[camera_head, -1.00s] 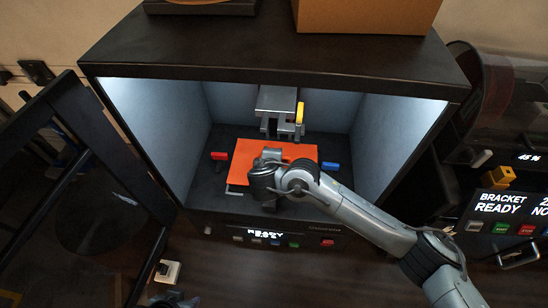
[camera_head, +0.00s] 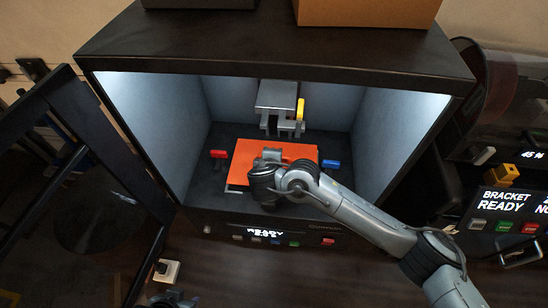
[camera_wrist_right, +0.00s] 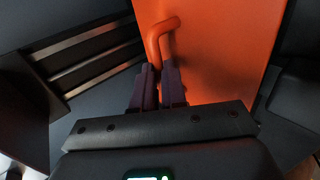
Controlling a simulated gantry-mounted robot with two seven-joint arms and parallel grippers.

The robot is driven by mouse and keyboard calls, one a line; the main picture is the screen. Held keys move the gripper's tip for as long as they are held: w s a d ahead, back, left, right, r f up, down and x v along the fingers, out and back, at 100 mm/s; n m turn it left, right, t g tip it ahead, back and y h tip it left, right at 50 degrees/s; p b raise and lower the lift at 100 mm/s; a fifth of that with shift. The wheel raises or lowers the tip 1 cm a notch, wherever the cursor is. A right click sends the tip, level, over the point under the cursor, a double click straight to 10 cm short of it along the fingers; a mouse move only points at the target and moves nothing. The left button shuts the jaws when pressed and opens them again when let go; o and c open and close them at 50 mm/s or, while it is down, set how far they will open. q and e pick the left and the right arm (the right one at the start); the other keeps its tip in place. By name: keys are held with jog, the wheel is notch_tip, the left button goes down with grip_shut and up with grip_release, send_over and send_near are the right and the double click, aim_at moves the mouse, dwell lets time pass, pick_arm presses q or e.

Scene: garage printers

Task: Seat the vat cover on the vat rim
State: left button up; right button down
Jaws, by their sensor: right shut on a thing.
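The vat cover (camera_head: 243,152) is a flat orange plate inside the lit printer chamber. Its bent orange handle (camera_wrist_right: 162,35) is between the fingertips of my right gripper (camera_wrist_right: 160,70), which is shut on it. In the head view my right gripper (camera_head: 264,180) is over the front part of the cover, and its fingers are hidden. A pale edge (camera_head: 234,188), perhaps the vat rim, shows along the cover's front left. The rest of the vat is hidden under the cover. I cannot tell whether the cover touches the rim all round. My left gripper's fingers do not show.
A red clamp (camera_head: 218,154) and a blue clamp (camera_head: 331,164) flank the cover. A grey build head with a yellow lever (camera_head: 300,108) hangs behind it. The chamber walls enclose both sides, and the dark printer door (camera_head: 100,150) stands open at left.

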jog(key=c, duration=1.1)
grip_release()
jog(key=shift+s+r, duration=0.1)
jog(key=p+v, duration=0.2)
jog(key=v, duration=0.8)
jog(key=s+d+f+m+g+y, duration=0.2)
jog(key=s+d+f+m+g, duration=0.3)
jog(key=s+f, duration=0.5)
jog(key=s+d+f+m+g, duration=0.1)
jog(key=s+d+f+m, duration=0.3)
jog(key=s+d, duration=0.45)
jog(key=s+d+f+m+g, duration=0.1)
jog(key=s+d+f+m, duration=0.1)
jog(key=s+d+m, duration=0.5)
notch_tip(320, 180, up, 19)
jog(key=s+d+n+p, duration=0.1)
jog(key=s+p, duration=0.1)
jog(key=p, duration=1.6)
jog(key=shift+r+n+p, duration=0.2)
jog(key=shift+n+p, duration=0.2)
